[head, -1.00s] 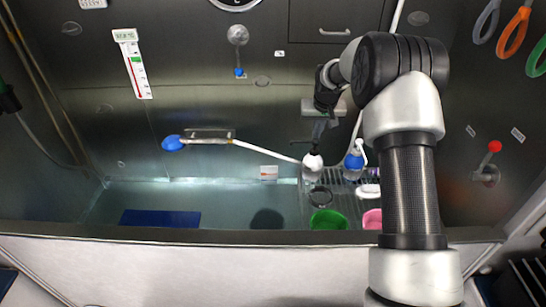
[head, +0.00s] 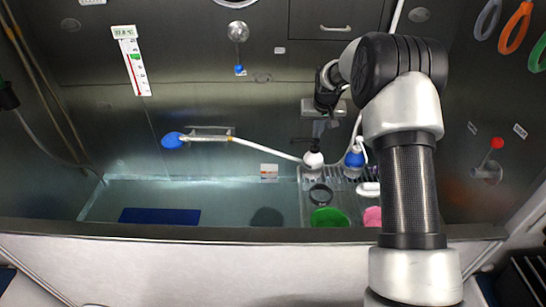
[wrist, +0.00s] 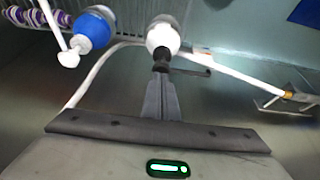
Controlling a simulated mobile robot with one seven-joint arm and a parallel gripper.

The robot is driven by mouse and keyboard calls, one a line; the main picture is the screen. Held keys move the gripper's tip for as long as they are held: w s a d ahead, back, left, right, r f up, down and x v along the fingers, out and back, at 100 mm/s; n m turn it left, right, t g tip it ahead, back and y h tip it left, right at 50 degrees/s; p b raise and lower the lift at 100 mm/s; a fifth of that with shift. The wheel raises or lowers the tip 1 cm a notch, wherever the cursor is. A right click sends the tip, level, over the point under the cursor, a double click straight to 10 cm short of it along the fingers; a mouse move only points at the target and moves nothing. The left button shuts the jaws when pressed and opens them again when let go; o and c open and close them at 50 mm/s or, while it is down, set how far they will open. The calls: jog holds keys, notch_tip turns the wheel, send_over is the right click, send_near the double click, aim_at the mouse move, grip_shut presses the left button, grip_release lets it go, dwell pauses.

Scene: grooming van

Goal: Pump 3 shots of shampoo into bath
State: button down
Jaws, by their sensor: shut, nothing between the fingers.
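A white bottle with a black pump top (wrist: 161,40) stands on the rack at the right end of the bath. It shows in the head view (head: 313,160), partly hidden by my gripper. My gripper (wrist: 161,76) is shut and empty, its fingertips at the black pump top, seemingly touching it. In the head view my gripper (head: 318,130) is above that bottle. A blue bottle with a white pump (head: 354,158) stands just right of it, and at left in the wrist view (wrist: 92,28). The bath (head: 235,192) holds clear water. I cannot read which bottle is shampoo.
A blue-headed shower sprayer (head: 174,141) rests on a wall bracket, its white hose running behind the bottles. A green bowl (head: 328,218), a pink bowl (head: 373,216) and a dark ring (head: 320,194) lie on the rack. A blue mat (head: 160,216) lies in the bath.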

jog(key=shift+f+b, duration=0.3)
jog(key=shift+f, duration=0.35)
jog(key=shift+s+r, duration=0.1)
jog(key=shift+r, duration=0.05)
jog(key=shift+r+p, duration=0.65)
jog(key=shift+r, duration=0.45)
jog(key=shift+f, duration=0.1)
jog(key=shift+f+b, duration=0.8)
jog(key=shift+f, duration=0.3)
jog(key=shift+r+p, duration=0.6)
jog(key=shift+r, duration=0.7)
